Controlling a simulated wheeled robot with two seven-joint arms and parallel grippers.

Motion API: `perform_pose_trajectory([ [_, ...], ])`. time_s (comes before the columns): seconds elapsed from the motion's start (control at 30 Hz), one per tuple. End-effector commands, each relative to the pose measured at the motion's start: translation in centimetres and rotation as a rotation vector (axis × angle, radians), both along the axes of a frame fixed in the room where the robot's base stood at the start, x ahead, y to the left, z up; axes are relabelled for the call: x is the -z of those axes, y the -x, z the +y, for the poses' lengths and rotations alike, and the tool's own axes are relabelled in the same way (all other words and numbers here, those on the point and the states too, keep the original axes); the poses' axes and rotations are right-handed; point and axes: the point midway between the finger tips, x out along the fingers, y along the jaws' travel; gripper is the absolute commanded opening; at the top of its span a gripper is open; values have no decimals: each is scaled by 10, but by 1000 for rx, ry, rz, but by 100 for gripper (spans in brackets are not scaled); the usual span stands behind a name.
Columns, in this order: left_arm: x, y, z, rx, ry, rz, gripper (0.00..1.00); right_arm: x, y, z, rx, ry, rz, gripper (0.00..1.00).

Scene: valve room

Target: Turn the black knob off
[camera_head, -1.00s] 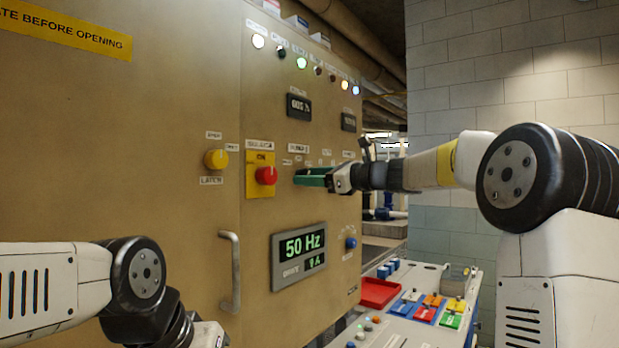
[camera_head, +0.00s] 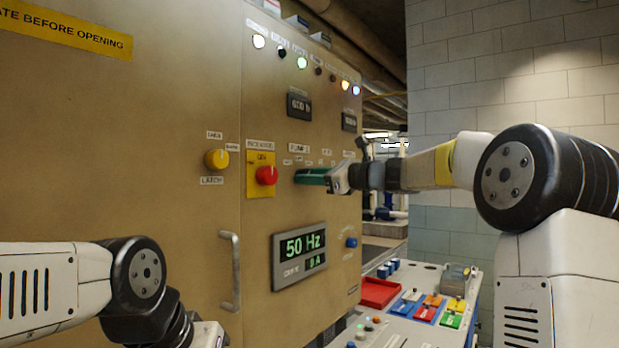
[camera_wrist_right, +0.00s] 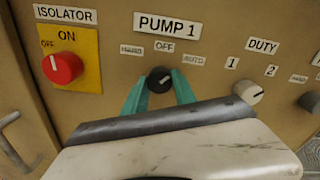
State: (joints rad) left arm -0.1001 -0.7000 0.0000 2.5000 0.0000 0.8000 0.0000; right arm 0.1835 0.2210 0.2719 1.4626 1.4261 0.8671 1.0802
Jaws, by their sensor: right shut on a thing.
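The black knob (camera_wrist_right: 159,80) sits on the cabinet panel under the "PUMP 1" sign, with labels "HAND", "OFF" and "AUTO" around it. Its white mark slants up and to the right, toward the "AUTO" side rather than straight at "OFF". My right gripper (camera_wrist_right: 159,88) has its teal fingers on either side of the knob, shut on it. In the head view the right gripper (camera_head: 303,177) reaches the panel from the right, and its fingers hide the knob. My left arm shows at the lower left of the head view; its gripper fingers are out of the picture.
A red isolator knob (camera_wrist_right: 62,67) on a yellow plate is left of the black knob. A white duty knob (camera_wrist_right: 248,92) is to its right. A yellow knob (camera_head: 216,159), a door handle (camera_head: 230,270) and a "50 Hz" display (camera_head: 299,253) are on the cabinet. A control desk (camera_head: 405,308) stands below right.

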Motion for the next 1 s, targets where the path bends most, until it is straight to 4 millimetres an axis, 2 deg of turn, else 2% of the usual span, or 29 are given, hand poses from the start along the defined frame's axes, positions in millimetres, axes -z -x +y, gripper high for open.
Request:
perform_pose_trajectory([
  [0.7, 0, 0, 0, 0, 0, 0, 36, 0, 0, 0, -1, 319, -438, 0],
  [1.0, 0, 0, 0, 0, 0, 0, 36, -1, 0, 0, -1, 403, -553, 0],
])
